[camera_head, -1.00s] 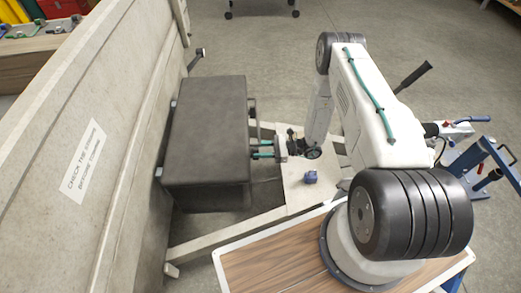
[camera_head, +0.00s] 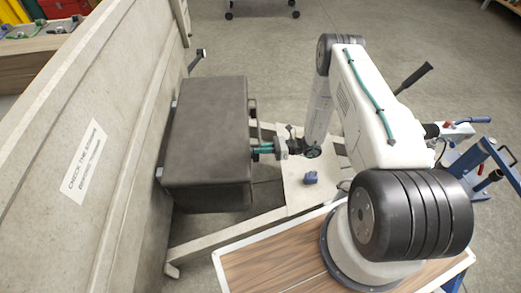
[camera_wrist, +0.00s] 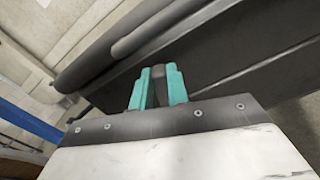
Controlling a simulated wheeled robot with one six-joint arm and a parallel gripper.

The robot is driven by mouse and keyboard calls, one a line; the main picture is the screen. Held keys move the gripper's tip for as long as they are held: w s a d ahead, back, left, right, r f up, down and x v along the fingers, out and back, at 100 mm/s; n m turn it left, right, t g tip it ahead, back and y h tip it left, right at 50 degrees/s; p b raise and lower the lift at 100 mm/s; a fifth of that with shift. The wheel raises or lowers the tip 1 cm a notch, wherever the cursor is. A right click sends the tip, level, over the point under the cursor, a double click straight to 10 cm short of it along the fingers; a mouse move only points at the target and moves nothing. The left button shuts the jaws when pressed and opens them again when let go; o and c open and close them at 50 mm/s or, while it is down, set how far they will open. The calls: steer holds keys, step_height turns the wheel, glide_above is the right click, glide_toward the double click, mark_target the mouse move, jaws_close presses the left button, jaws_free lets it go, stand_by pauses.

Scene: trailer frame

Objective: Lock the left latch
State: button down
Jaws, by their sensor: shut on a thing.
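A dark grey box (camera_head: 205,130) is mounted beside the pale trailer wall. My gripper (camera_head: 257,150) is at the right face of this box, with its teal fingers close together. In the wrist view my gripper (camera_wrist: 158,85) is shut on a narrow dark piece (camera_wrist: 158,71), which looks like the left latch. Only its end shows between the fingers. A long dark rounded bar or edge (camera_wrist: 110,50) runs just beyond the fingertips. The rest of the latch is hidden, so I cannot tell its position.
A pale plate (camera_head: 305,190) with a small blue part (camera_head: 310,178) lies below my wrist. Pale frame beams (camera_head: 225,230) run beneath the box. The trailer wall (camera_head: 110,110) bears a printed label (camera_head: 84,160). A blue metal stand (camera_head: 478,150) is at the right. Open floor lies behind.

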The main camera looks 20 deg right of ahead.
steer(key=shift+w+d+f+m, duration=0.1)
steer(key=shift+w+f+m, duration=0.3)
steer(key=shift+m, duration=1.95)
steer(key=shift+w+d+f+m, duration=0.2)
steer(key=shift+f+m, duration=0.25)
steer(key=shift+m, duration=1.85)
steer(key=shift+w+d+f+m, duration=0.1)
steer(key=shift+w+f+m, duration=0.3)
steer(key=shift+m, duration=1.95)
steer(key=c, duration=1.4)
jaws_free()
steer(key=shift+f, duration=0.1)
steer(key=shift+o, duration=0.2)
steer(key=shift+s+a, duration=0.1)
steer(key=v, duration=0.8)
